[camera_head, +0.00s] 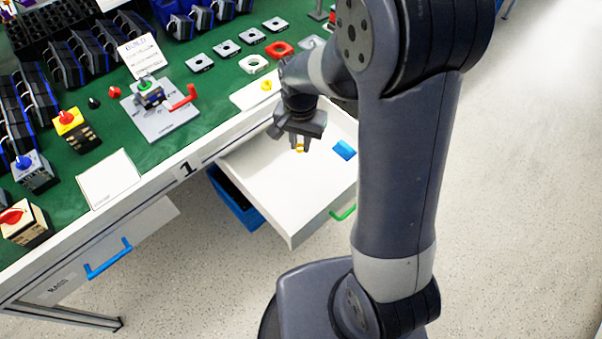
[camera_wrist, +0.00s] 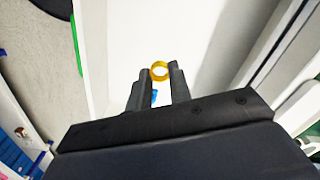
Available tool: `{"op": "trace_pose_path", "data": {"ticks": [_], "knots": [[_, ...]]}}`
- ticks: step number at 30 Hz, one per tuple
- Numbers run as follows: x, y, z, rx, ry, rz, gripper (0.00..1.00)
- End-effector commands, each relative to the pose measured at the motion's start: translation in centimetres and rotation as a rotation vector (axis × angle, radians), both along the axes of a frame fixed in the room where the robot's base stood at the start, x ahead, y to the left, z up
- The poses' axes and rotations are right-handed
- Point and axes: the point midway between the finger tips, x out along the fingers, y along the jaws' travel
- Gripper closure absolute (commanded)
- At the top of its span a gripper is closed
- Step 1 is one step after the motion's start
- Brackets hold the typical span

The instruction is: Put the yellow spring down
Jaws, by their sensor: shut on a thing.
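The yellow spring (camera_head: 300,148) is a small ring at the tips of my gripper (camera_head: 299,144). In the wrist view the yellow spring (camera_wrist: 160,71) sits between the two fingertips of my gripper (camera_wrist: 160,72), which is shut on it. My gripper points down over the open white drawer (camera_head: 290,205). How high the spring is above the drawer floor I cannot tell exactly.
A blue block (camera_head: 344,149) lies in the drawer to the right of my gripper. A blue bin (camera_head: 235,203) is below the drawer's left side. The green workbench (camera_head: 110,130) holds several switches and parts. Much of the drawer floor is bare.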

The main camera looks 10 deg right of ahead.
Motion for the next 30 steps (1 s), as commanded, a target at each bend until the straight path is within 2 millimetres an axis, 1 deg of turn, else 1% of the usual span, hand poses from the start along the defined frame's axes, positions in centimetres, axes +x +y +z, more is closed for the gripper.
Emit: {"op": "trace_pose_path", "data": {"ticks": [1,6,12,19,20,24,27,30], "knots": [[-0.3,0.5,-2.0,0.0,-0.001,-0.022,1.0],[-1.4,1.8,-4.6,0.001,-0.001,-0.115,1.0],[-2.5,3.0,-6.6,0.0,0.0,-0.203,1.0],[-3.0,3.5,-7.6,0.0,0.001,-0.249,1.0],[-3.1,3.5,-8.0,-0.001,0.003,-0.25,1.0],[-3.2,3.5,-10.7,-0.002,0.005,-0.252,1.0],[-3.1,3.5,-12.4,-0.001,0.004,-0.252,1.0],[-3.1,3.5,-13.3,-0.001,0.003,-0.251,1.0]]}}
